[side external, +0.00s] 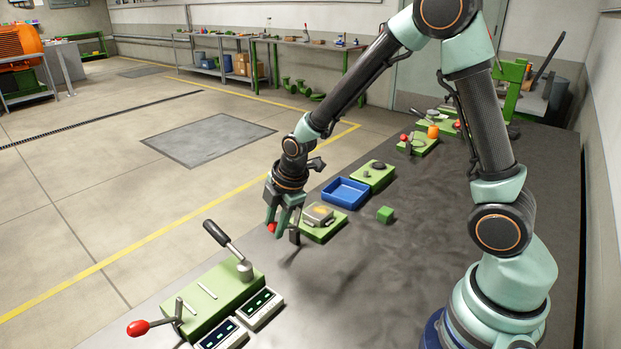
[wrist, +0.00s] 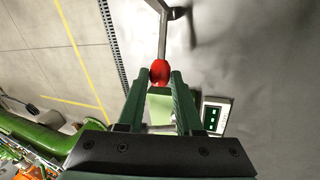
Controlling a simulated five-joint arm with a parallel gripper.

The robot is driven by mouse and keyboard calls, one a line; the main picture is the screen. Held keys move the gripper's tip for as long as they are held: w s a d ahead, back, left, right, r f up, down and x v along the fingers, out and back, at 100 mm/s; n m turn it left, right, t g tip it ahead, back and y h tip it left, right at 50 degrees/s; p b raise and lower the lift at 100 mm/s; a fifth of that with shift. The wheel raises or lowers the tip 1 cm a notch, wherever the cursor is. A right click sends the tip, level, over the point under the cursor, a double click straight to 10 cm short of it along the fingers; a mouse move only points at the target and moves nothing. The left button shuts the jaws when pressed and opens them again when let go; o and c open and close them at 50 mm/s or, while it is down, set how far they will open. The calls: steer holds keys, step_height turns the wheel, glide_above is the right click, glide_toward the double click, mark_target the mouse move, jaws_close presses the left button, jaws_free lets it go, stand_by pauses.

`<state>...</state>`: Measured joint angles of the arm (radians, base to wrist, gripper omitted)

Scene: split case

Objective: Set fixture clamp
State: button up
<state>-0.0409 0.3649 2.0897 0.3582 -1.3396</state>
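The red clamp knob (wrist: 160,73) sits between my fingertips in the wrist view, filling the gap. A grey metal lever (wrist: 163,38) runs from it to the top edge. My gripper (wrist: 161,78) appears shut on the knob. In the side view my gripper (side external: 279,224) points down at the knob (side external: 272,228), left of the small green fixture (side external: 322,228). A pale grey block with an orange-yellow top (side external: 318,213) sits on that fixture. The lever's joint to the fixture is partly hidden by my fingers.
A larger green fixture (side external: 212,292) with a black-handled lever and a red-knobbed lever stands front left, beside two displays (side external: 261,307).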

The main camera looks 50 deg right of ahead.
jaws_close()
steer(key=shift+s, duration=0.1)
stand_by(1.0)
